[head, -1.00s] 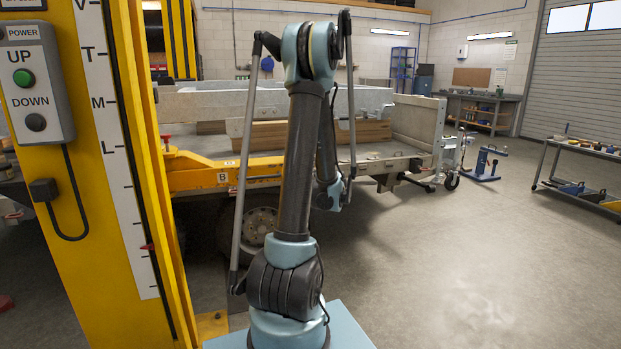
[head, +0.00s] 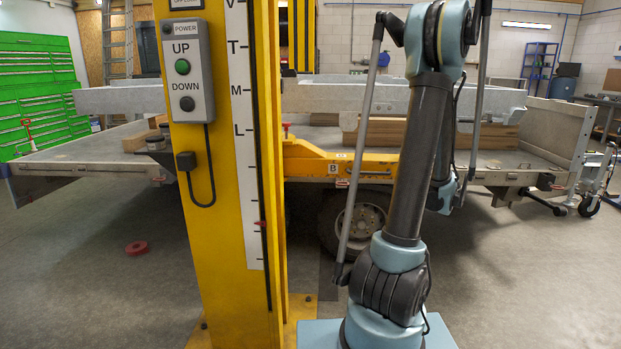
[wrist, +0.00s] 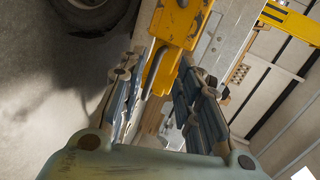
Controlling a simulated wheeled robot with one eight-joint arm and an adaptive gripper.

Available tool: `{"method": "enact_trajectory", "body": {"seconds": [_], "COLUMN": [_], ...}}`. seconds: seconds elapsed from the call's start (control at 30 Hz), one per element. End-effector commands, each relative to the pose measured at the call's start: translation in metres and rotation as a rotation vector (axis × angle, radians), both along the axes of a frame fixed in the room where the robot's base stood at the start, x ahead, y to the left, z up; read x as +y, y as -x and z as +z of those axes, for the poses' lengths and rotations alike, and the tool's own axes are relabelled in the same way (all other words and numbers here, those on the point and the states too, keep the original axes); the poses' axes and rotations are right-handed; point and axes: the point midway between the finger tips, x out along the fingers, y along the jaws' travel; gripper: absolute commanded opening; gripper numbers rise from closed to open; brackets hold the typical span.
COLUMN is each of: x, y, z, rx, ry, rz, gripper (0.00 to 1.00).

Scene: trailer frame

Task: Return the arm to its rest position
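My arm (head: 405,170) stands folded upright in the right half of the head view, its upper links raised and a forearm part hanging behind the main link. My gripper (wrist: 160,75) shows in the wrist view with its two fingers apart and nothing held between them. Beyond the fingers, the wrist view shows a yellow lift arm (wrist: 163,70) and a tyre (wrist: 92,12). Whether the fingers touch the lift arm cannot be told. In the head view the gripper is hidden behind my arm.
A yellow lift post (head: 210,260) with an UP/DOWN control box (head: 187,75) stands just left of my arm. The trailer (head: 90,150) spans the view behind, with a wheel (head: 355,222) near my arm. A red disc (head: 137,248) lies on otherwise open floor at left.

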Motion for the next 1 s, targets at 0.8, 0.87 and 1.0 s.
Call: {"method": "enact_trajectory", "body": {"seconds": [0.8, 0.87, 1.0], "x": [0.238, 0.248, 0.268], "y": [0.124, 0.139, 0.176], "z": [-0.005, -0.009, -0.017], "rx": [0.419, 0.450, 0.520], "ry": [0.465, 0.501, 0.586], "rz": [0.621, 0.662, 0.759], "gripper": [0.31, 0.31, 0.31]}}
